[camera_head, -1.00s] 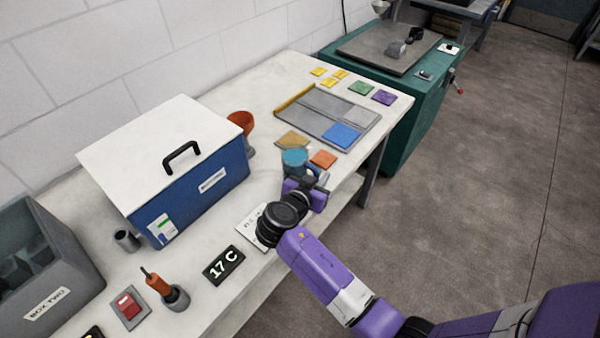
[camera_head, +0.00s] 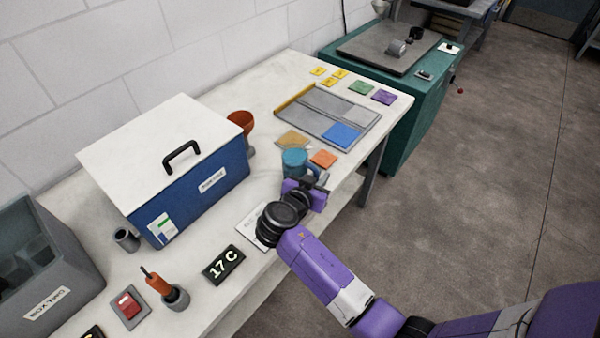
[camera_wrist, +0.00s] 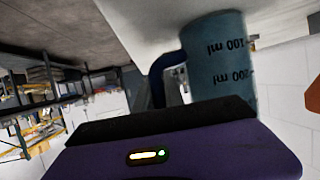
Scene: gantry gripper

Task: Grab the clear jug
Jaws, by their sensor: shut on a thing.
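A see-through blue-teal jug (camera_head: 295,165) with a dark blue handle stands upright at the bench's front side, just beyond my gripper (camera_head: 313,182). In the wrist view the jug (camera_wrist: 222,70) appears upside down, with 100 ml and 200 ml marks, and its handle (camera_wrist: 160,75) curves out to the left. My gripper is shut on the jug at its handle side. The fingertips are mostly hidden by the gripper body, and I cannot tell whether the jug's base touches the bench.
The white bench (camera_head: 262,105) carries an orange tile (camera_head: 323,159) and a tan tile (camera_head: 292,141) close to the jug. A blue box with a white lid (camera_head: 205,190), an orange-brown cup (camera_head: 241,122) and a sectioned tray (camera_head: 318,104) stand around. Open floor lies to the right.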

